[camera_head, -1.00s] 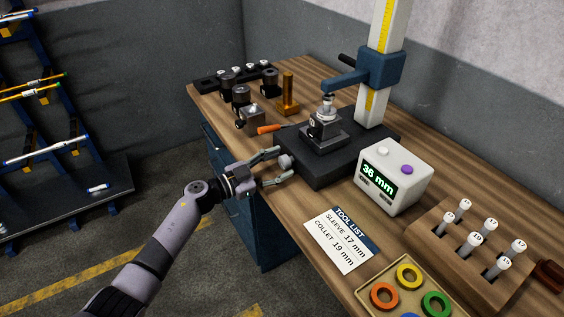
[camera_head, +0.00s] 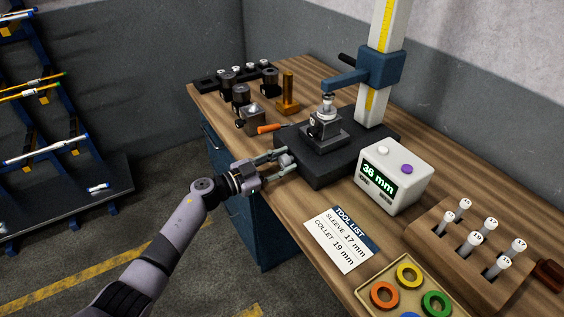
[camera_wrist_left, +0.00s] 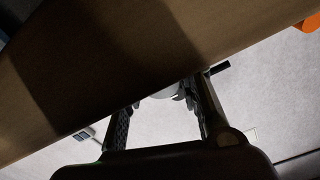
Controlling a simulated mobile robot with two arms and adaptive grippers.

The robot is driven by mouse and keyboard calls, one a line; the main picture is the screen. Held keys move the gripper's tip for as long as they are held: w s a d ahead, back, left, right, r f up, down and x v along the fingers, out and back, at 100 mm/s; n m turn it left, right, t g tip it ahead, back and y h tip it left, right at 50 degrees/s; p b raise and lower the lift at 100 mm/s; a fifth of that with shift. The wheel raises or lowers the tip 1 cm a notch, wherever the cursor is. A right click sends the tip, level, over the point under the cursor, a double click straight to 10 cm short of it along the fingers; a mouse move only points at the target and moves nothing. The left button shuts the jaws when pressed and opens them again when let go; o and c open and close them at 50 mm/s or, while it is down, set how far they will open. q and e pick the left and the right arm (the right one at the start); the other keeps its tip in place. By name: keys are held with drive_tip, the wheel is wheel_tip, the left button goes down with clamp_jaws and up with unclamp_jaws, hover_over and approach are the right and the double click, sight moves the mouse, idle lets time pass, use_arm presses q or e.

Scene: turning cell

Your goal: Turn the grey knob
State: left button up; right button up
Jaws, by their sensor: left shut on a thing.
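The grey knob (camera_head: 287,161) sits on the front side of the black base (camera_head: 325,170) of the height gauge. My left gripper (camera_head: 284,159) is shut on the knob, with one finger on each side of it. In the left wrist view the two dark fingers (camera_wrist_left: 160,112) stand around the pale knob (camera_wrist_left: 164,93), which is mostly hidden between them. My right gripper is not in view.
The white display box (camera_head: 394,176) reads 36 mm and stands right of the base. An orange-handled tool (camera_head: 270,129) lies left of the base. The blue bench front (camera_head: 262,229) is close below my gripper.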

use_arm(q)
drive_tip(key=shift+c, duration=1.4)
drive_tip(key=shift+m, duration=0.3)
drive_tip(key=m+b, duration=0.1)
drive_tip(key=m, duration=0.3)
drive_tip(key=shift+f+m, duration=0.15)
drive_tip(key=shift+m, duration=0.15)
drive_tip(key=shift+m+b, duration=0.5)
drive_tip(key=shift+m, duration=0.3)
drive_tip(key=o, duration=1.1)
drive_tip(key=shift+o, duration=0.4)
drive_tip(key=shift+s, duration=0.1)
